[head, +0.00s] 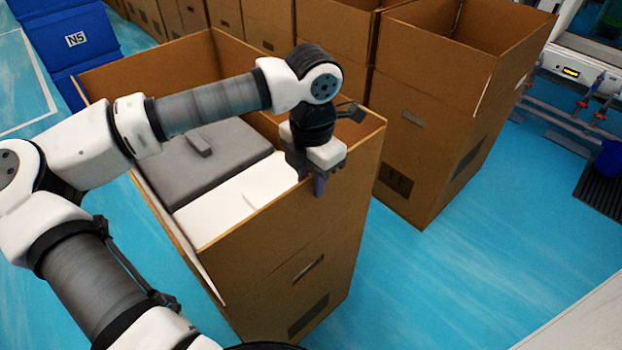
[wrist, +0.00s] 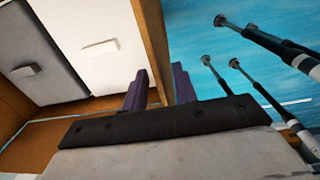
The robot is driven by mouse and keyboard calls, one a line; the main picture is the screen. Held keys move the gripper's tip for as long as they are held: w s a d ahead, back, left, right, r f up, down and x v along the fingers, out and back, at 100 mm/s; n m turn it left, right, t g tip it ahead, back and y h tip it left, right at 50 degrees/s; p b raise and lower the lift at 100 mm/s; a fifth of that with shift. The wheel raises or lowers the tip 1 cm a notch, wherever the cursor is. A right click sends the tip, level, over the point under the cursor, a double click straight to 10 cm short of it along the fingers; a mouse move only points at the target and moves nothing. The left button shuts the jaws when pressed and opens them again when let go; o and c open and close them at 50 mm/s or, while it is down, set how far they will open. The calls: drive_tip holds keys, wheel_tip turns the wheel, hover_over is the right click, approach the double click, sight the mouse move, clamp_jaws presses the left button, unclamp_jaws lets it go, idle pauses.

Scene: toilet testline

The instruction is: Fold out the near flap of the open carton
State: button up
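The open carton (head: 265,262) is brown and stands in the middle of the head view, with its top open. Its near panel stands upright in line with the wall below; I see no clear fold between flap and wall. My gripper (head: 318,186) points down at this panel's top edge, toward its right end. In the wrist view, the panel edge (wrist: 158,50) runs between the two purple fingers of my gripper (wrist: 160,90). One finger is on the inside and one on the outside. I cannot tell whether they press on the cardboard.
Grey and white packed pieces (head: 215,165) fill the carton below its rim. Another tall open carton (head: 435,110) stands behind right, with more cartons (head: 225,15) along the back. A blue bin (head: 75,40) is at upper left. Blue floor (head: 470,270) is clear at right.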

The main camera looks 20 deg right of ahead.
drive_tip(key=shift+f, duration=0.85)
drive_tip(key=shift+c, duration=0.5)
clamp_jaws()
